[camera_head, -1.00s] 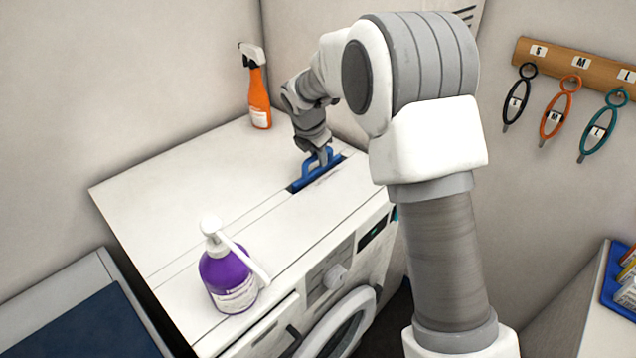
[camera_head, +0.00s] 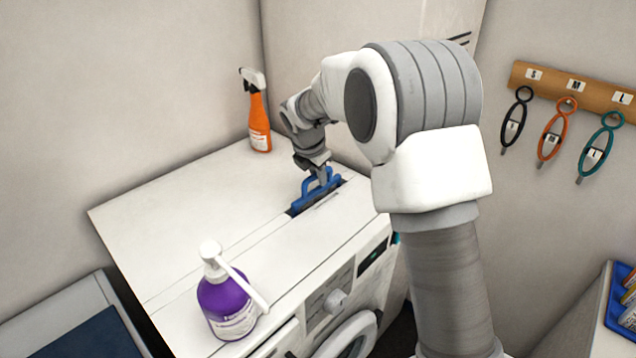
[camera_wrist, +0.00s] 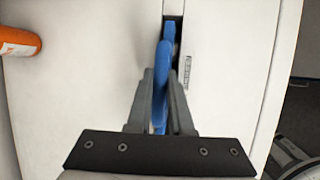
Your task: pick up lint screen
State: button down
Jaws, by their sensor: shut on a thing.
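The lint screen (camera_head: 315,190) has a blue handle and frame, and stands at a slot in the white top of the dryer (camera_head: 190,200). Its lower part is hidden, partly in the slot. My gripper (camera_head: 322,170) is above the slot and shut on the handle. In the wrist view the blue lint screen (camera_wrist: 164,70) runs between the two fingers of my gripper (camera_wrist: 163,85), with the dark slot (camera_wrist: 173,28) around its far end.
An orange spray bottle (camera_head: 259,120) stands at the back of the dryer top. A purple pump bottle (camera_head: 226,305) stands near the front left. Grooming loops (camera_head: 557,130) hang on the right wall. The dryer top's left part is clear.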

notch_tip(320, 180, up, 17)
dwell(0.4)
jog(key=shift+f, duration=0.1)
jog(key=c, duration=1.4)
grip_release()
grip_shut()
jog(key=shift+s, duration=0.1)
